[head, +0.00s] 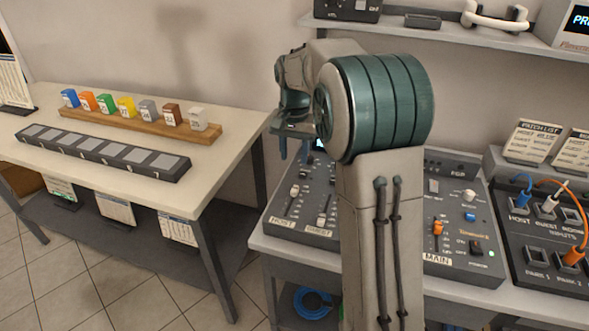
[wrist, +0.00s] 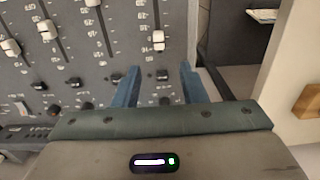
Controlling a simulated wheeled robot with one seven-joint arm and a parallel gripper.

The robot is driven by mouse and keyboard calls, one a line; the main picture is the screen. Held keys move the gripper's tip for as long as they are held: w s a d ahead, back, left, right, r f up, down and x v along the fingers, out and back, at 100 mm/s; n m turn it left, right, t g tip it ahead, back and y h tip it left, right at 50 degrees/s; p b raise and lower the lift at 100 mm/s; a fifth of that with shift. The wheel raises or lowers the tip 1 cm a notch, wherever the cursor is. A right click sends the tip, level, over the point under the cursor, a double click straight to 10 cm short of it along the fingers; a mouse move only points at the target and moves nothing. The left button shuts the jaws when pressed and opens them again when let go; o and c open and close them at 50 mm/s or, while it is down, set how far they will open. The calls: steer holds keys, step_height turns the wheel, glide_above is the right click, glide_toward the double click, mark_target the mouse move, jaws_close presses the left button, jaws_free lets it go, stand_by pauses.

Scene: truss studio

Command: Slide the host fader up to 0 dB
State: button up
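The host fader, with a pale cap (head: 294,190), is the leftmost on the mixer, above the HOST label. In the wrist view its cap (wrist: 158,38) is on the rightmost slot, nearer the slot's lower end in that picture. My gripper (head: 293,153) hangs over the mixer's far left part. In the wrist view my gripper (wrist: 158,80) has its two blue fingers spread with nothing held. A small dark knob shows between them, and the host cap lies beyond the fingertips, apart from them. I cannot read the 0 dB mark.
The guest fader (head: 322,218) is just right of the host fader. My arm hides the mixer's middle. The main section (head: 455,240) has an orange fader. A patch panel (head: 545,235) with cables stands at right. A table (head: 60,155) with colored blocks is at left, across a gap.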

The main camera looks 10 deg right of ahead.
steer(key=shift+r, duration=1.45)
